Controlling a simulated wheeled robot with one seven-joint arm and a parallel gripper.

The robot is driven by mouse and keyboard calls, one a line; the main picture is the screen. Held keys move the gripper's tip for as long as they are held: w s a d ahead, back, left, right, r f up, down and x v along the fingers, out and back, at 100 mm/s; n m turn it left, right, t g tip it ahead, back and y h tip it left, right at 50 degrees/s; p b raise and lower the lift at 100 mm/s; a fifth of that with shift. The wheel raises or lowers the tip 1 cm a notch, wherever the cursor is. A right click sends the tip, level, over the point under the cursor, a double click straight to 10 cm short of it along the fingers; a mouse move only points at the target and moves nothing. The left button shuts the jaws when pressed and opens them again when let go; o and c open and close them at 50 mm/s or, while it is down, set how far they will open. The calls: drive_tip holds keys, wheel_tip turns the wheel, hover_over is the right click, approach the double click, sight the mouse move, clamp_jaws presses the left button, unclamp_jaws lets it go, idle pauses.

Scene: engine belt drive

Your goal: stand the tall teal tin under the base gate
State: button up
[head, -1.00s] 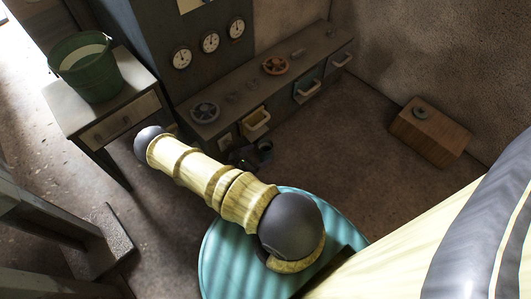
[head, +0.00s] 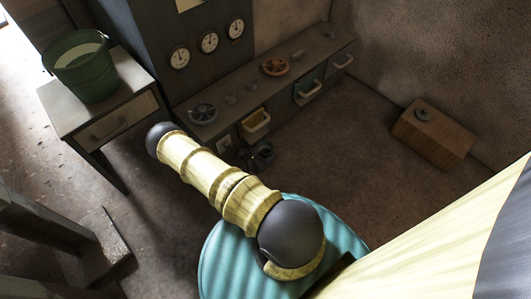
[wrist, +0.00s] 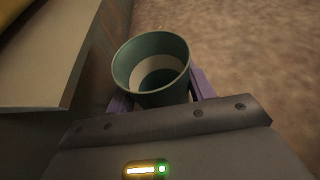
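The teal tin (wrist: 152,72) shows in the wrist view, open at the top, with a pale band and a dark patch inside. The purple fingers of my gripper (wrist: 160,98) sit on both sides of it and appear closed on its wall. In the head view my gripper (head: 258,158) is a small dark shape low in front of the bench, just beyond my arm. The tin is hard to make out there. A yellow drawer-like front (head: 256,121) on the bench is close behind the gripper. I cannot tell for sure which part is the base gate.
A pale plate edge (wrist: 45,55) lies close left of the tin. A green bucket (head: 82,65) stands on a side table. A wooden box (head: 433,133) is at right; floor between is clear.

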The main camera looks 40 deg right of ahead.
drive_tip(key=shift+w+a, duration=0.1)
drive_tip(key=shift+w, duration=0.9)
drive_tip(key=o, duration=1.2)
drive_tip(key=shift+a+r+p, duration=0.25)
drive_tip(key=shift+a+p, duration=0.1)
drive_tip(key=shift+a, duration=0.05)
drive_tip(key=p+v, duration=0.2)
drive_tip(key=v, duration=0.2)
drive_tip(key=shift+d+r+p, duration=0.1)
drive_tip(key=shift+r+p, duration=0.05)
drive_tip(key=shift+p, duration=0.15)
drive_tip(key=a+p, duration=0.1)
drive_tip(key=a, duration=0.3)
drive_tip(key=s+a+p, duration=0.1)
drive_tip(key=a, duration=0.3)
drive_tip(key=a+p, duration=0.1)
drive_tip(key=a, duration=0.2)
drive_tip(key=shift+s+a+p, duration=0.2)
drive_tip(key=shift+a+p, duration=0.15)
drive_tip(key=shift+a, duration=0.05)
drive_tip(key=shift+a+f, duration=0.2)
drive_tip(key=shift+f, duration=0.05)
